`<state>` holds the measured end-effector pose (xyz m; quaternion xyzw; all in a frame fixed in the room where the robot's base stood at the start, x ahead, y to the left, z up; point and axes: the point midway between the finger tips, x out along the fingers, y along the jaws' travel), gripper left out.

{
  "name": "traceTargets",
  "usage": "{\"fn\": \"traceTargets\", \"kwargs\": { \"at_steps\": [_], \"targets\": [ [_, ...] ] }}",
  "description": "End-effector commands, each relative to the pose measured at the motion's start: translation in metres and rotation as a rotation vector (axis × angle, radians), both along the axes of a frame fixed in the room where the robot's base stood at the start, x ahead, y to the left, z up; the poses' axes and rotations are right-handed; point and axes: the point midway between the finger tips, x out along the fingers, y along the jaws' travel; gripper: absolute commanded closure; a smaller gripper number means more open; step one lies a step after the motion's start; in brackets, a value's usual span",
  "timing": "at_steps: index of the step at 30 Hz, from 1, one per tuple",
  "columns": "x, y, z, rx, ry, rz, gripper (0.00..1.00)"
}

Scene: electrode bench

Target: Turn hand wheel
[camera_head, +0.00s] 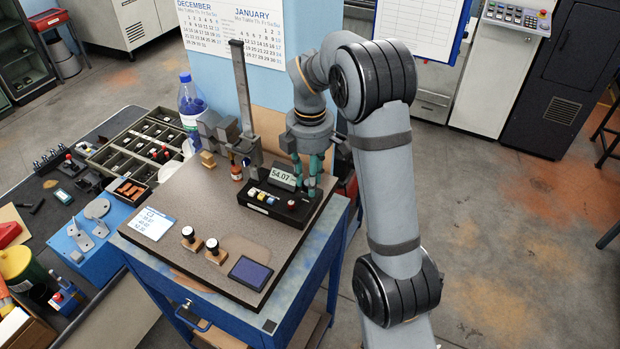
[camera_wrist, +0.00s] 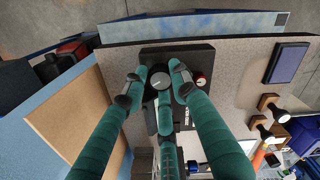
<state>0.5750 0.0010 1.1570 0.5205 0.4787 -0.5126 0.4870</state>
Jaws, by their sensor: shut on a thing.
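The hand wheel (camera_wrist: 161,81) is a small dark round knob with a light grey top on the black instrument box. In the wrist view my gripper (camera_wrist: 158,84) has its green fingers around it, one on each side and a third from below in the picture. They are shut on it. In the head view my gripper (camera_head: 307,180) reaches down behind the black box (camera_head: 262,207), whose display (camera_head: 282,176) reads 54.07. There the hand wheel is hidden or too small to tell.
A tall height gauge (camera_head: 241,85) stands just left of my gripper. Two small knobbed stands (camera_head: 201,245), a dark blue pad (camera_head: 250,272) and a white note (camera_head: 147,223) lie on the speckled plate (camera_head: 190,200). A bottle (camera_head: 191,103) and a parts tray (camera_head: 140,142) are farther left.

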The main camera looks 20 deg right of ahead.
Motion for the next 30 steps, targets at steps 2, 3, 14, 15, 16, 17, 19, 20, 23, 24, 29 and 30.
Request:
{"fn": "traceTargets", "kwargs": {
  "at_steps": [2,3,14,15,16,17,19,20,23,24,29,30],
  "targets": [
    [-0.0005,-0.0015,-0.0001,-0.002,0.001,-0.002,0.99],
    [-0.0005,-0.0016,-0.0001,-0.002,0.001,-0.003,0.99],
    [-0.0006,-0.0021,-0.0002,-0.003,0.002,-0.016,0.99],
    [-0.0006,-0.0021,-0.0002,-0.003,0.002,-0.018,0.99],
    [-0.0006,-0.0022,-0.0002,-0.003,0.002,-0.021,0.99],
    [-0.0006,-0.0022,-0.0002,-0.002,0.002,-0.023,0.99],
    [-0.0007,-0.0023,-0.0002,-0.002,0.002,-0.028,0.99],
    [-0.0007,-0.0024,-0.0003,-0.002,0.002,-0.03,0.99],
    [-0.0007,-0.0025,-0.0003,-0.003,0.002,-0.039,0.99],
    [-0.0007,-0.0025,-0.0003,-0.003,0.002,-0.043,0.99],
    [-0.0008,-0.0026,-0.0005,-0.004,0.002,-0.072,0.99],
    [-0.0008,-0.0026,-0.0006,-0.004,0.002,-0.083,0.99]
  ]
}}
